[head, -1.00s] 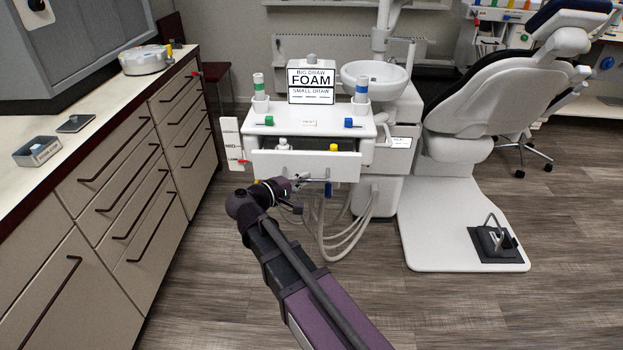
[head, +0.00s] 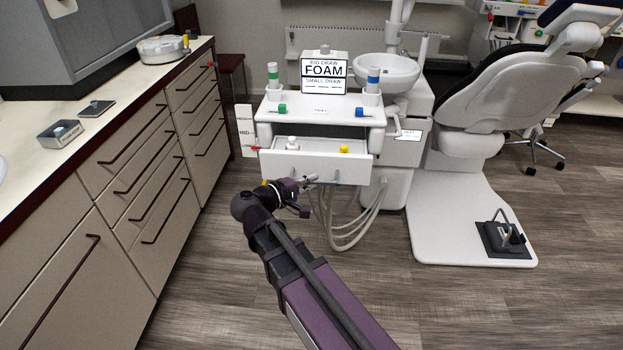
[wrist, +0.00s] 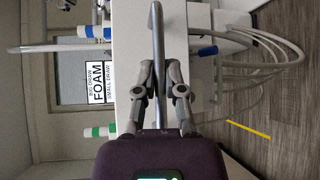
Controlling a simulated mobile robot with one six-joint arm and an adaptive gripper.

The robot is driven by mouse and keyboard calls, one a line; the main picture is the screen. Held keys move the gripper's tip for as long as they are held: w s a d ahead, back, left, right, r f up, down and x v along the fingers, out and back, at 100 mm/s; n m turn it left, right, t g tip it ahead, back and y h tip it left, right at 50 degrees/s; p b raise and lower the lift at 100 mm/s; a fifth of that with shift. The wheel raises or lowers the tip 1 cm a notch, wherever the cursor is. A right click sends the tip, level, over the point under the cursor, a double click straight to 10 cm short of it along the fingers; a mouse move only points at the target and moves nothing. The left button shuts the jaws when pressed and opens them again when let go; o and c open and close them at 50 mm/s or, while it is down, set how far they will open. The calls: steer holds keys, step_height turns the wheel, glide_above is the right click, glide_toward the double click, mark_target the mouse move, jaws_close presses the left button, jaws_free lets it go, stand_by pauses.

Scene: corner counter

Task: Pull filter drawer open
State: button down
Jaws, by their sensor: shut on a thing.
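The white drawer (head: 315,170) of the dental cart (head: 300,107) stands partly open, its front panel pulled out from the cart body. A white capped item (head: 292,143) and a yellow item (head: 344,149) show inside it. My gripper (head: 308,184) is at the drawer's front in the head view. In the wrist view my gripper (wrist: 160,82) is shut on the grey bar handle (wrist: 158,45), one finger on each side of it. The drawer front (wrist: 130,50) fills part of that view; the drawer's inside is hidden there.
A white sign reading FOAM (head: 323,72) stands on the cart between two bottles. A marked strip with a red pointer (head: 246,128) is left of the drawer. Hoses (head: 345,225) hang below. A cabinet row (head: 150,165) lies left, the dental chair (head: 480,120) right. Floor in front is clear.

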steer(key=shift+w+a, duration=0.15)
steer(key=shift+a, duration=0.05)
steer(key=c, duration=0.8)
jaws_free()
steer(key=shift+o, duration=0.4)
steer(key=shift+d, duration=0.15)
steer(key=shift+d, duration=0.1)
